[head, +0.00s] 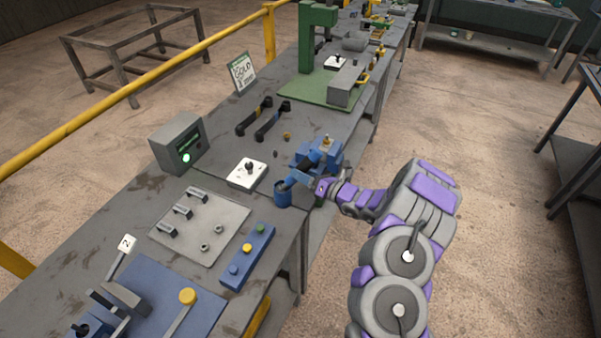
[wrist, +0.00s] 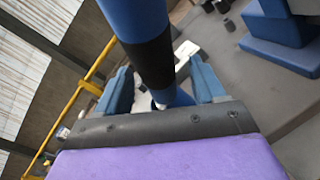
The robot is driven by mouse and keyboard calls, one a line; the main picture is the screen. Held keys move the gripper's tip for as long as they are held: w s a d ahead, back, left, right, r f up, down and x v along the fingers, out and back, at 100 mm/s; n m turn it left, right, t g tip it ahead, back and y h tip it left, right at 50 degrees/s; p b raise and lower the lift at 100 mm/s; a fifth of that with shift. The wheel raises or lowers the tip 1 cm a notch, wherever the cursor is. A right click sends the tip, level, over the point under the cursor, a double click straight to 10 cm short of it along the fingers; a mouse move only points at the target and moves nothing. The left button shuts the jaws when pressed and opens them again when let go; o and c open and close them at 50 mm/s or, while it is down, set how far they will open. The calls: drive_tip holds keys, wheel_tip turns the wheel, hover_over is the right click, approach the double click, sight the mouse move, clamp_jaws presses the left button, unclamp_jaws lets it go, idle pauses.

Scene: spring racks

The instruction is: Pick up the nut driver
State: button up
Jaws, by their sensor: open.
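The nut driver, a blue shaft with a black band (wrist: 145,40), rises between the two blue fingers of my gripper (wrist: 163,88) in the wrist view. The fingers stand apart, one on each side of it; I cannot tell whether either touches it. In the head view, my gripper (head: 306,177) is at the bench's right edge, beside a small blue cup (head: 283,195). A dark, tilted piece runs up from the cup by the fingers, and my gripper partly hides this area.
A blue fixture with a brass top (head: 327,144) stands just behind my gripper. A blue button box (head: 247,256) lies nearer. Floor to the right is open.

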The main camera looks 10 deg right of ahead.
drive_tip(key=shift+x, duration=0.85)
clamp_jaws()
